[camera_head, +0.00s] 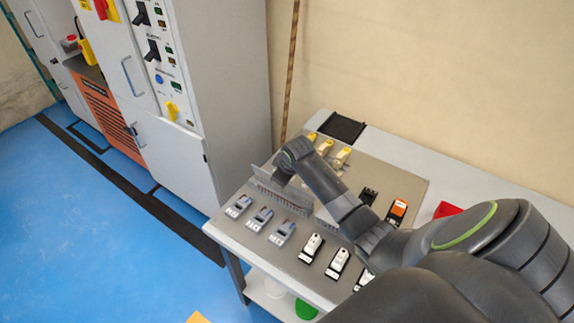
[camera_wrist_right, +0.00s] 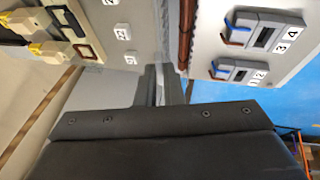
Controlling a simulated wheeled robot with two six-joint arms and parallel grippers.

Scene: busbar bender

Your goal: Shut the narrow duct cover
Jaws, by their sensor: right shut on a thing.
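A slotted grey wiring duct (camera_head: 283,196) lies across the panel on the table. A thin grey cover (camera_head: 263,172) stands tilted up along its back edge. My right arm reaches in from the lower right, and its gripper (camera_head: 283,173) is at the duct, largely hidden by my own wrist in the head view. In the right wrist view the fingers (camera_wrist_right: 160,88) are close together at a thin grey edge, shut on the duct cover; the contact itself is hard to see. Brown wires (camera_wrist_right: 187,35) show along the duct there. My left gripper is out of view.
Grey terminal devices (camera_head: 260,218) sit in front of the duct, with white ones (camera_head: 311,247) to their right. A tall grey cabinet (camera_head: 232,80) stands left of the table (camera_head: 390,140).

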